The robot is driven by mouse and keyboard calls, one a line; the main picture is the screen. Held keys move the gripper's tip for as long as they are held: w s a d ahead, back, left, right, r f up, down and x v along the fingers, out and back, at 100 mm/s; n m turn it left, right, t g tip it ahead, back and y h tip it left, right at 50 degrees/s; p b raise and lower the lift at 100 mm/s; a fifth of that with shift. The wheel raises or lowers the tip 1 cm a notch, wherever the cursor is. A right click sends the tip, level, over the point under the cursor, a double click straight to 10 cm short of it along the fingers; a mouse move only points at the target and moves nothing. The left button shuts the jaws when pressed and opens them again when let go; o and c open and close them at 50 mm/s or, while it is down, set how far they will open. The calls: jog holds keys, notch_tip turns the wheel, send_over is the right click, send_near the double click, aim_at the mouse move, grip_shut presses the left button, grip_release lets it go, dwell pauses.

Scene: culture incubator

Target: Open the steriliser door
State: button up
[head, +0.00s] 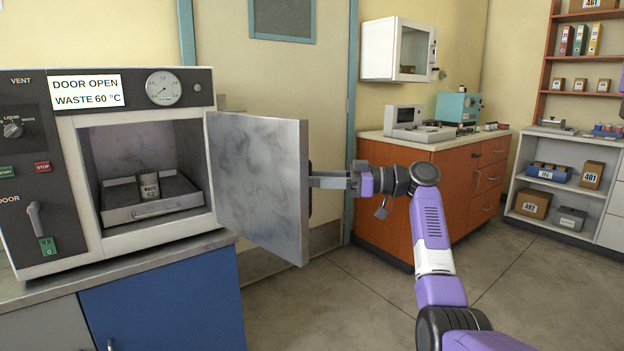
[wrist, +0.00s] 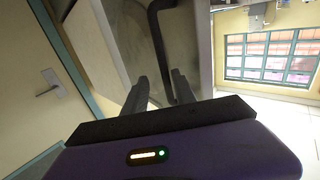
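The steriliser door (head: 258,185) stands open, swung out to the right of the chamber, its pale inner face towards me. Its dark bar handle (head: 310,178) just shows past the door's free edge. In the wrist view the handle (wrist: 158,45) runs down between my gripper's fingers, closer to the right one. My gripper (head: 325,180) is at that free edge, its fingertips partly hidden behind it. In the wrist view its fingers (wrist: 158,86) are apart, with a gap beside the bar. The steriliser (head: 110,225) display reads "DOOR OPEN, WASTE 60 °C".
A labelled waste can (head: 149,187) stands on a tray (head: 152,209) inside the chamber. The lever (head: 36,222) is on the left panel. An orange cabinet (head: 465,195) stands behind my arm, shelves (head: 560,185) at right. The floor (head: 350,305) between is clear.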

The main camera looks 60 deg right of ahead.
jog(key=p+v, duration=0.1)
jog(key=v, duration=0.5)
jog(key=shift+s, duration=0.25)
jog(key=shift+d, duration=0.1)
